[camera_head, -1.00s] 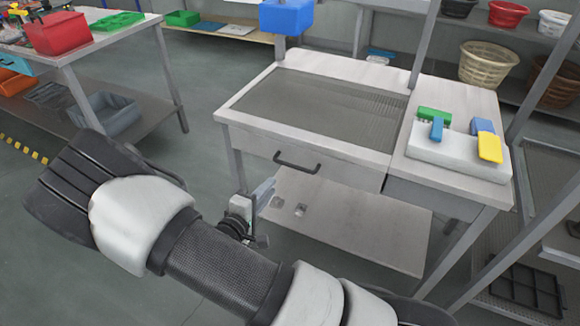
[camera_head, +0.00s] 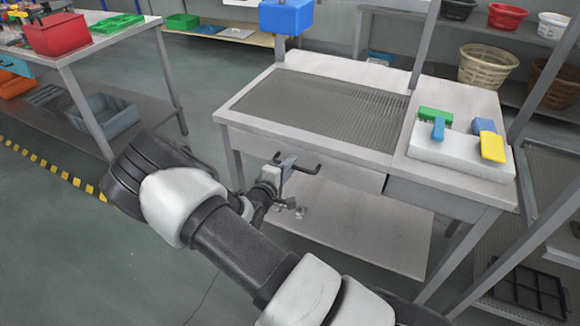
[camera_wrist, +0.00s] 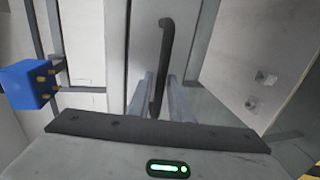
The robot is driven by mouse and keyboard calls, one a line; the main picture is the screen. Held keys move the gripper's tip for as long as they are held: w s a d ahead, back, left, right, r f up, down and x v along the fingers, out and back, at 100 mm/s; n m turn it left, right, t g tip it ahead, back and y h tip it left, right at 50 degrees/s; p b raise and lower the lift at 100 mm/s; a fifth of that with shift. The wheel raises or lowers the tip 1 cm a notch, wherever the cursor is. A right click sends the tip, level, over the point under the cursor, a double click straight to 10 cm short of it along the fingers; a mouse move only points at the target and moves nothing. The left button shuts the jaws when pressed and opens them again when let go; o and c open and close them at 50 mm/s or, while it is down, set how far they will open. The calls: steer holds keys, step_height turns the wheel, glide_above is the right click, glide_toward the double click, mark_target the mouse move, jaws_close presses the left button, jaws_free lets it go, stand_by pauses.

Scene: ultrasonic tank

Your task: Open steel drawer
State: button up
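The steel drawer (camera_head: 345,176) sits under the worktop of the steel table. It looks closed, its front level with the frame. Its dark bar handle (camera_head: 310,168) is on the front, partly covered by my gripper (camera_head: 286,166) in the head view. In the wrist view the handle (camera_wrist: 166,55) runs upright in the picture and its near end lies between my two fingers (camera_wrist: 163,98). The fingers are apart, one on each side of the handle. I cannot tell whether either finger touches it.
The table's worktop has a ribbed grey inset (camera_head: 320,108) and a white board (camera_head: 455,150) with blue, green and yellow items. A lower shelf (camera_head: 370,225) lies beneath the drawer. A blue box (camera_head: 286,16) is on a post behind.

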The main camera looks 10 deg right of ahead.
jaws_close()
steer(key=f+b+v, duration=0.1)
steer(key=f+v, duration=0.2)
steer(key=v, duration=1.4)
steer(key=s+a+f+b+v, duration=0.1)
steer(key=f+v, duration=0.3)
steer(key=v, duration=1.4)
steer(key=shift+s+b, duration=0.25)
steer(key=shift+b, duration=0.2)
steer(key=shift+f, duration=0.1)
jaws_free()
